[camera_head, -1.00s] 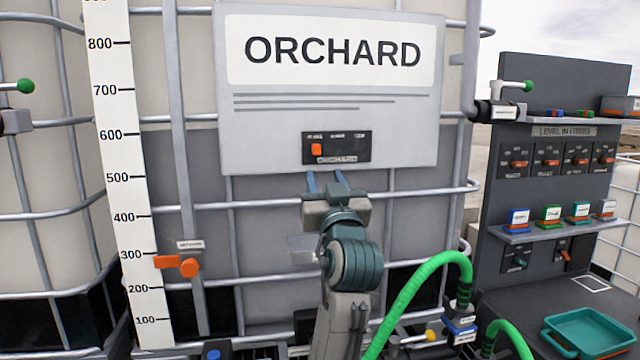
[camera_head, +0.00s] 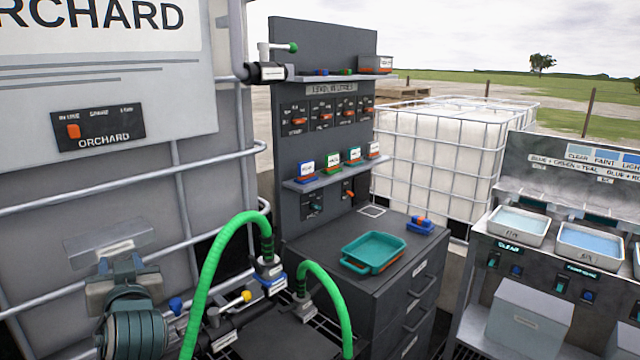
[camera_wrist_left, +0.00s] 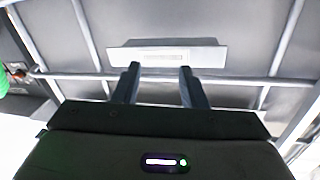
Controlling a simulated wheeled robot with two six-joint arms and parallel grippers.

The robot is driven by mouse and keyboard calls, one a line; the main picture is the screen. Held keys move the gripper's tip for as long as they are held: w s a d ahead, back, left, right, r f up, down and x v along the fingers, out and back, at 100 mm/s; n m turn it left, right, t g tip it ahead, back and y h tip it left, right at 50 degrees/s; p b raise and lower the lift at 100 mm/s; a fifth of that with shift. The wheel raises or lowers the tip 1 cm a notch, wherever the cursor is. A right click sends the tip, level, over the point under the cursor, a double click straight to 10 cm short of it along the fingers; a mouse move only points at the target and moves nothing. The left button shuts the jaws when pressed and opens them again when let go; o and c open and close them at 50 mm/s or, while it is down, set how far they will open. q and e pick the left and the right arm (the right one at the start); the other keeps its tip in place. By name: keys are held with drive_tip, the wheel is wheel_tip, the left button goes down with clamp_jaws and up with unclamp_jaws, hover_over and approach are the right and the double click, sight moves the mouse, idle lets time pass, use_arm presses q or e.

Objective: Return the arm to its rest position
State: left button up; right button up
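My left arm's teal gripper (camera_head: 120,266) is at the lower left of the head view, in front of the caged tank and below the ORCHARD panel (camera_head: 110,95). In the left wrist view its two fingers (camera_wrist_left: 160,84) stand apart with nothing between them. A pale label plate (camera_wrist_left: 168,55) on the tank lies beyond the fingertips. The orange switch (camera_head: 73,131) on the panel is at the left end of its row, clear of the gripper. My right gripper is in neither view.
Tank cage bars (camera_head: 130,190) are close to the gripper. A green hose (camera_head: 215,270) arches right of the arm. Further right are a dark cabinet, a teal tray (camera_head: 374,252) on its top, and a station with trays of liquid (camera_head: 592,243).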

use_arm(q)
drive_tip(key=s+d+f+m+g+h, duration=0.15)
drive_tip(key=s+f, duration=0.25)
drive_tip(key=f, duration=0.4)
drive_tip(key=s+d+f+m+g+h, duration=0.1)
drive_tip(key=s+f+g+h, duration=0.15)
drive_tip(key=s+f, duration=0.45)
drive_tip(key=s+d+f+m+g+h, duration=0.1)
drive_tip(key=s+d+f+m+h, duration=0.1)
drive_tip(key=f, duration=0.8)
drive_tip(key=s+d+f+m+g+h, duration=0.1)
drive_tip(key=s+d+f+g+h, duration=0.15)
drive_tip(key=s+f, duration=0.55)
drive_tip(key=s+d+f+m+g+h, duration=0.1)
drive_tip(key=s+d+f+g+h, duration=0.2)
drive_tip(key=s, duration=0.9)
drive_tip(key=a+f+g+y, duration=0.1)
drive_tip(key=a+f+g, duration=0.15)
drive_tip(key=f, duration=2.85)
drive_tip(key=s+a+f, duration=0.2)
drive_tip(key=s+f, duration=1.5)
drive_tip(key=f, duration=0.1)
drive_tip(key=shift+f+n, duration=0.3)
drive_tip(key=shift+n, duration=0.05)
